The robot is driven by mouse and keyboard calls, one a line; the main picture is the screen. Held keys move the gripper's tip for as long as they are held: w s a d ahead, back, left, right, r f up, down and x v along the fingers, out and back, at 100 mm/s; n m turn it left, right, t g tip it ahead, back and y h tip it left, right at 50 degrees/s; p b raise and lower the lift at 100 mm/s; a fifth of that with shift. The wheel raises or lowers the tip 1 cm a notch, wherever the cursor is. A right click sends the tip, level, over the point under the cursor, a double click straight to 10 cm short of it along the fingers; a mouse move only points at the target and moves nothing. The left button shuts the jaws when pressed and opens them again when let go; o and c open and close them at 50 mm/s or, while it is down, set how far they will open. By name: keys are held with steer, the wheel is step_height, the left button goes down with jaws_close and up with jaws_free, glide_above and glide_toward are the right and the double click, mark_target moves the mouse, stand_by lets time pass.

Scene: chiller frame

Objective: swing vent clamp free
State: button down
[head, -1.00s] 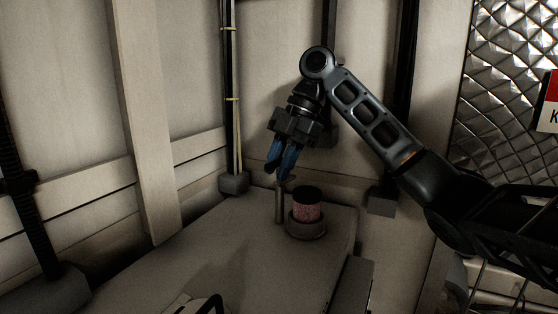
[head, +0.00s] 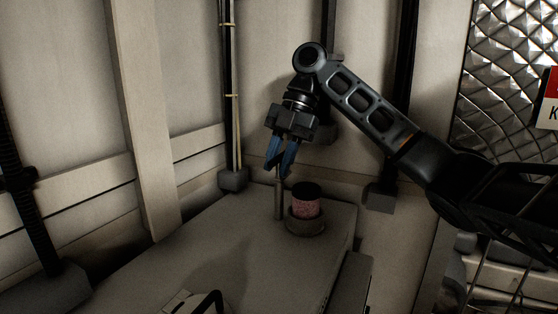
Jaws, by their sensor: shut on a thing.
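A grey upright post (head: 279,200) stands on the pale cabinet top, just left of a short pink cylinder with a black top (head: 306,207). The cylinder sits in a round grey collar (head: 304,224). The post seems to be part of the vent clamp, though its shape is too small and dark to make out fully. My gripper (head: 279,169) points down with its blue fingers at the upper end of the post, shut on it. The fingers hide the post's top. The fingertips are above and to the left of the cylinder, apart from it.
The pale cabinet top (head: 225,240) is mostly clear, with a dark curved handle (head: 210,301) at its near edge. Pale wall panels and dark upright pipes (head: 229,90) stand close behind. A quilted metal panel (head: 508,90) and a sign are at right.

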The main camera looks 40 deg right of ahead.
steer(key=c, duration=1)
jaws_free()
steer(key=shift+s, duration=0.1)
